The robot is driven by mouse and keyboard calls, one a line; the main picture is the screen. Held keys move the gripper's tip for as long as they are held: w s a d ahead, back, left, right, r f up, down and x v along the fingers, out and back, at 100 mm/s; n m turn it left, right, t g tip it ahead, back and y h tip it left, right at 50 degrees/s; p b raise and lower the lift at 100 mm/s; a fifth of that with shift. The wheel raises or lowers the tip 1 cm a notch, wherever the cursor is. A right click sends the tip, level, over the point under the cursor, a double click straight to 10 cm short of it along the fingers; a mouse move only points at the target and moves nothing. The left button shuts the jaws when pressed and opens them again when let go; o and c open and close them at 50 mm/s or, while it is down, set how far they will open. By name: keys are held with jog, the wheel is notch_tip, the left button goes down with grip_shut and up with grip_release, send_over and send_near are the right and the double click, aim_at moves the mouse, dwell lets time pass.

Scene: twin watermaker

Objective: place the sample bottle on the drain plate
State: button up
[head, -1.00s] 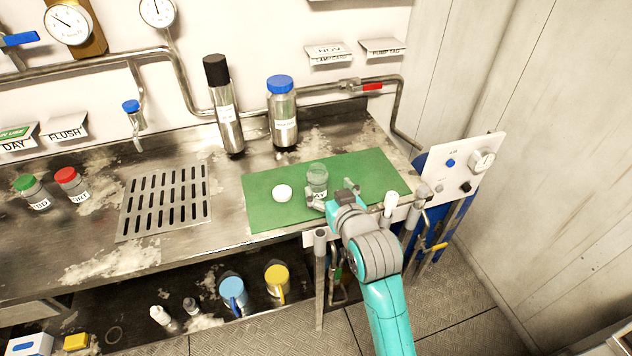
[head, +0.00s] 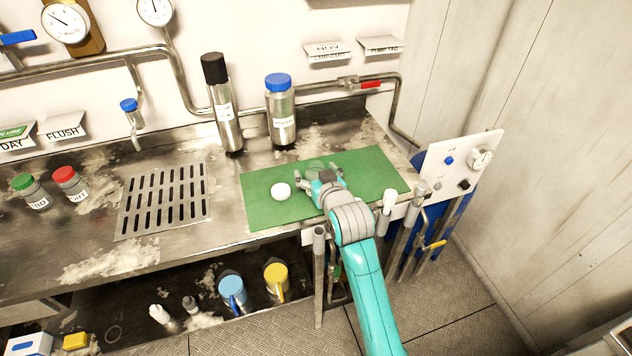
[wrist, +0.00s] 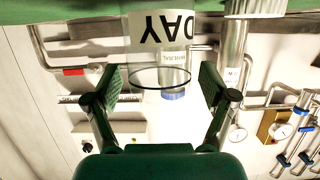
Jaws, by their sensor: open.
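The sample bottle (head: 316,165) is a clear, open-topped glass bottle with a white label. It stands on the green mat (head: 262,210), mostly hidden behind my gripper (head: 320,180) in the head view. In the wrist view, which is upside down, the bottle (wrist: 158,55) shows the label DAY, and its rim lies between the fingertips of my gripper (wrist: 162,82). The fingers are open on either side, with gaps between them and the glass. The drain plate (head: 162,225) is a slotted metal plate on the bench to the left, and it is empty.
A white cap (head: 281,191) lies on the mat left of the bottle. Two tall metal bottles, black-capped (head: 228,120) and blue-capped (head: 281,112), stand behind. Red-capped (head: 70,183) and green-capped (head: 30,190) jars stand left of the plate. A switch panel (head: 461,172) stands at right.

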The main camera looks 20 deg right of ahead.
jog(key=c, duration=1.2)
jog(key=shift+r, duration=0.1)
